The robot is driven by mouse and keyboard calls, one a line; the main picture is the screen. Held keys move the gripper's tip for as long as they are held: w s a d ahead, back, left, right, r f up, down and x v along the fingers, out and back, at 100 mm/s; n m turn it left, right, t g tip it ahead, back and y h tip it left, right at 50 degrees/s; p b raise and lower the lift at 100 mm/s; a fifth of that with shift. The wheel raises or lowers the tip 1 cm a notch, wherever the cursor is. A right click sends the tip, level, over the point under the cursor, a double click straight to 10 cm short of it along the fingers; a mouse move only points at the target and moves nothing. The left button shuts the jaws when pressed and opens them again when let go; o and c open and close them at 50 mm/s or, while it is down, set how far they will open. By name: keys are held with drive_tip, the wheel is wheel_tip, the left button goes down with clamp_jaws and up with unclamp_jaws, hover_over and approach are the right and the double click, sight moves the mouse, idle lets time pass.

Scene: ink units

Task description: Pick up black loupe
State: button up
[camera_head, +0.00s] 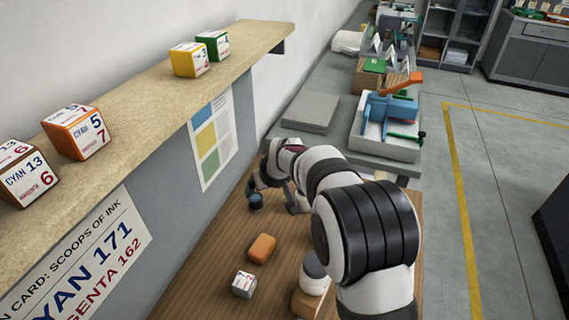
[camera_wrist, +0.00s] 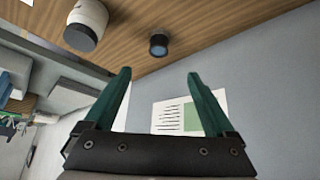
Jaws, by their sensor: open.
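The black loupe (camera_wrist: 159,45) is a short dark cylinder with a bluish round face, standing on the wooden table (camera_wrist: 200,22) in the wrist view. In the head view a small dark-blue round thing, likely the loupe (camera_head: 255,202), is on the table near the wall side, close to the end of my arm. My gripper (camera_wrist: 160,74) is open and empty, its two green fingers spread apart. The loupe appears beyond the gap between the fingertips, not between them. My arm hides much of the gripper in the head view.
A white round thing with a dark end (camera_wrist: 87,25) is left of the loupe in the wrist view. An orange block (camera_head: 262,248) and a white die (camera_head: 244,285) lie on the table. A shelf (camera_head: 150,98) with colored cubes and a wall with a poster (camera_head: 213,140) border the left.

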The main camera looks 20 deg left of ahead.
sight(256, 199)
drive_tip(key=x, duration=1.6)
drive_tip(key=shift+w, duration=0.25)
clamp_jaws()
drive_tip(key=shift+r, duration=0.1)
